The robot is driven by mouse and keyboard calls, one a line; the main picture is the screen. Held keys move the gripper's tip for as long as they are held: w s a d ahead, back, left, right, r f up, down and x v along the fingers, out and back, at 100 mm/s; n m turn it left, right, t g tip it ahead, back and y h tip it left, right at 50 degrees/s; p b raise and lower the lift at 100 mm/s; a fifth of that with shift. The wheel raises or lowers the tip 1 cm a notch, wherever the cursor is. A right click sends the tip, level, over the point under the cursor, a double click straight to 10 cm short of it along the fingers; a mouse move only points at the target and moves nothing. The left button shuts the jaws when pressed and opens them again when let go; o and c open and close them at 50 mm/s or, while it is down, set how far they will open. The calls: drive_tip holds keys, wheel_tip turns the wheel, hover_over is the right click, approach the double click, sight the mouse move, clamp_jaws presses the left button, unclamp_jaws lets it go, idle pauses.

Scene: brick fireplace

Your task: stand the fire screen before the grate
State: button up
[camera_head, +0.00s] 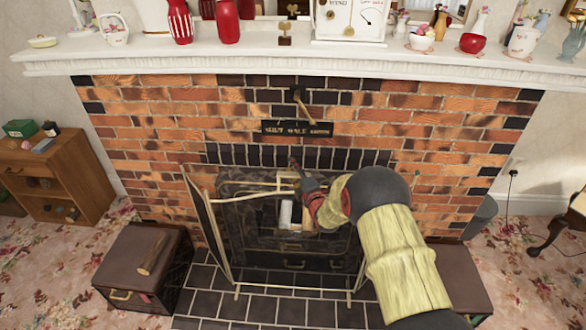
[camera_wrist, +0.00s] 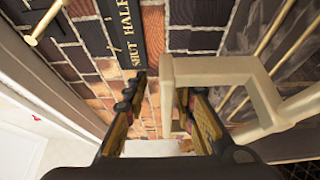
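The fire screen (camera_head: 208,228) stands upright on the dark hearth tiles, in front of the grate (camera_head: 290,262). My gripper (camera_head: 300,177) is at this handle. In the wrist view, my gripper (camera_wrist: 160,95) has its fingers apart, with one leg of the handle between them, nearer the right finger. A gap shows on the left side. I cannot tell whether the right finger touches it.
A brown box (camera_head: 150,262) with a stick on top stands left of the hearth, and another brown box (camera_head: 462,272) is at the right. The white mantel (camera_head: 300,66) above carries vases and a clock. A sign (camera_head: 297,129) hangs on the brickwork. Hearth tiles (camera_head: 250,308) in front are clear.

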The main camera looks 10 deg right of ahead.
drive_tip(key=shift+f, duration=0.1)
drive_tip(key=s+d, duration=0.2)
drive_tip(key=s, duration=1)
drive_tip(key=s+r+m+g+h+p, duration=0.25)
drive_tip(key=s+r+m, duration=0.2)
drive_tip(key=r, duration=0.45)
drive_tip(key=s+r+m+g+h+p, duration=0.1)
drive_tip(key=s+r+m+g, duration=0.3)
drive_tip(key=r, duration=0.6)
drive_tip(key=s+a+r+m+g+p, duration=0.1)
drive_tip(key=s+m, duration=0.4)
drive_tip(key=s, duration=1.1)
drive_tip(key=s+a+r+m+g+p, duration=0.2)
drive_tip(key=s+a+r+m+g, duration=0.1)
drive_tip(key=s, duration=1.3)
wheel_tip(320, 180, up, 2)
drive_tip(key=m+g, duration=0.1)
drive_tip(key=m, duration=0.2)
drive_tip(key=shift+s+r+g+y+p, duration=0.2)
drive_tip(key=shift+s+g+y+p, duration=0.05)
drive_tip(key=shift+g+y+p, duration=0.1)
drive_tip(key=shift+m, duration=0.25)
